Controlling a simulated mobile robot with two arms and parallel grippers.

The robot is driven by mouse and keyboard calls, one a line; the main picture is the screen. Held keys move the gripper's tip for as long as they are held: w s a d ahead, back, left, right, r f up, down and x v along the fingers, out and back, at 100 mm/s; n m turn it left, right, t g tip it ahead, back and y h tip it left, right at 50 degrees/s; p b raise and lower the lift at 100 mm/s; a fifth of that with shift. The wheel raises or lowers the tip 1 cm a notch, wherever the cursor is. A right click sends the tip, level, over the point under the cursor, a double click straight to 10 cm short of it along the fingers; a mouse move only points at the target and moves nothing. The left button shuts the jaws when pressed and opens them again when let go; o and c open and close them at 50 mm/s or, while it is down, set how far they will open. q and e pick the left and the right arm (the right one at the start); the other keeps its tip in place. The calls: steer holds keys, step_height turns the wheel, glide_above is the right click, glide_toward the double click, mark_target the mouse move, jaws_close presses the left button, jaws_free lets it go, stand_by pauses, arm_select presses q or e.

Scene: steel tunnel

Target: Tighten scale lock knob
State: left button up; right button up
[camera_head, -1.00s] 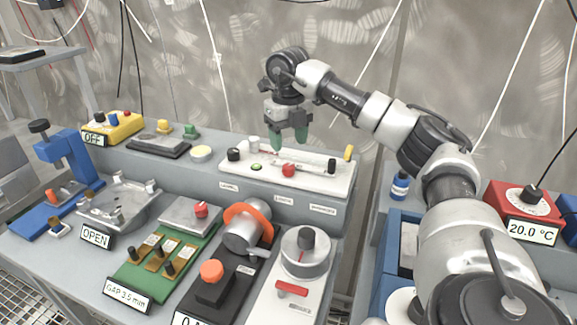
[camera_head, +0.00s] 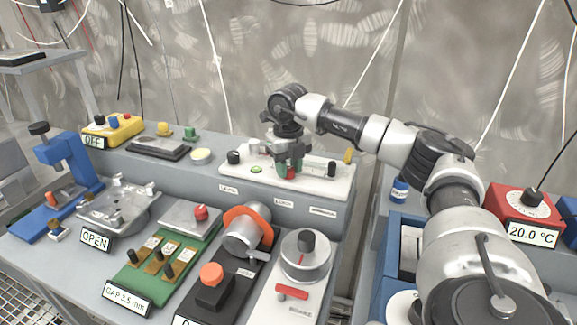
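A white panel (camera_head: 325,184) stands on the raised grey shelf of the bench. The task's knob seems to be the small red knob (camera_head: 290,173) at the panel's middle, above a small label (camera_head: 283,203) too blurred to read surely. I cannot tell whether the fingers touch the knob. My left gripper is not in view.
A black knob (camera_head: 234,157) is at the panel's left end, another (camera_head: 332,168) at its right, with a yellow peg (camera_head: 348,157) behind. A grey cylinder with an orange ring (camera_head: 245,228) and a dial unit (camera_head: 305,256) stand in front, below the shelf.

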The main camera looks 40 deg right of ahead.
steer(key=shift+c, duration=1.3)
steer(key=shift+m, duration=0.3)
steer(key=m+p, duration=0.2)
steer(key=m, duration=0.1)
steer(key=shift+r, duration=0.15)
steer(key=m+p, duration=0.2)
steer(key=m, duration=0.3)
steer(key=shift+p, duration=0.35)
steer(key=m+p, duration=0.2)
steer(key=m, duration=0.2)
steer(key=m+p, duration=0.1)
steer(key=m, duration=0.3)
steer(key=shift+m+p, duration=0.3)
steer(key=shift+w, duration=0.1)
